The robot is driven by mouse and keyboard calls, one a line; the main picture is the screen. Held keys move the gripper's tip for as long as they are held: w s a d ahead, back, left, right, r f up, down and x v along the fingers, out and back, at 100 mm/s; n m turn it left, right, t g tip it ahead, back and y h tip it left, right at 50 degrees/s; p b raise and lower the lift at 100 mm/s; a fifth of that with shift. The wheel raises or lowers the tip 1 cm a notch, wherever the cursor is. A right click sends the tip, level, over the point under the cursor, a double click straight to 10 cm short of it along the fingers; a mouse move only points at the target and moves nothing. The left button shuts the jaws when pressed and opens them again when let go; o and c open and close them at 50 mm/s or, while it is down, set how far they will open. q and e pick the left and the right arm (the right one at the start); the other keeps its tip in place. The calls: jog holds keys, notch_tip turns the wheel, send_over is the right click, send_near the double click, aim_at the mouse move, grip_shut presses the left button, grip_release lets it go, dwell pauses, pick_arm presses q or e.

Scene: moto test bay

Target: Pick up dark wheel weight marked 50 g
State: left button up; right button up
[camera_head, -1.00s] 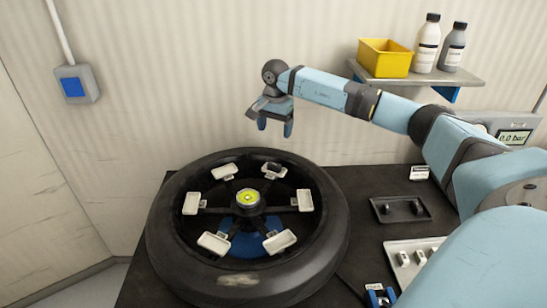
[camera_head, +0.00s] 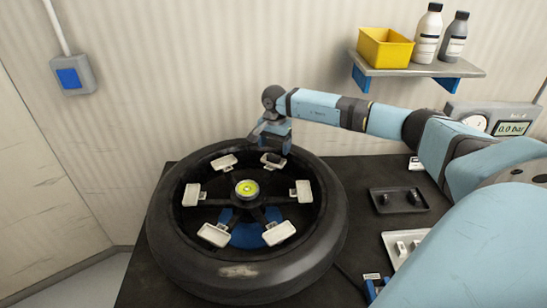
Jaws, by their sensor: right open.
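A dark wheel weight (camera_head: 271,159) lies at the back right of the wheel (camera_head: 248,275), in or on one of its light trays, just under my right gripper. Its marking is too small to read. My right gripper (camera_head: 270,148) is open and points down over the wheel's far rim, close above the weight; its fingers partly hide that spot. Whether they touch the weight I cannot tell. Dark pieces also sit in a black tray (camera_head: 427,203) on the bench to the right. My left gripper is not in view.
Several light trays ring the wheel's hub with its yellow-green bubble level (camera_head: 247,188). A pale tray (camera_head: 388,241) with small pieces lies at the right. A shelf (camera_head: 425,69) holds a yellow bin (camera_head: 385,48) and two bottles. A gauge reading 0.0 bar (camera_head: 512,128) stands behind my arm.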

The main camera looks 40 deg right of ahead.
aim_at(274, 154)
notch_tip(274, 154, down, 3)
jog(key=shift+f, duration=0.2)
jog(key=c, duration=1)
jog(key=shift+r, duration=0.15)
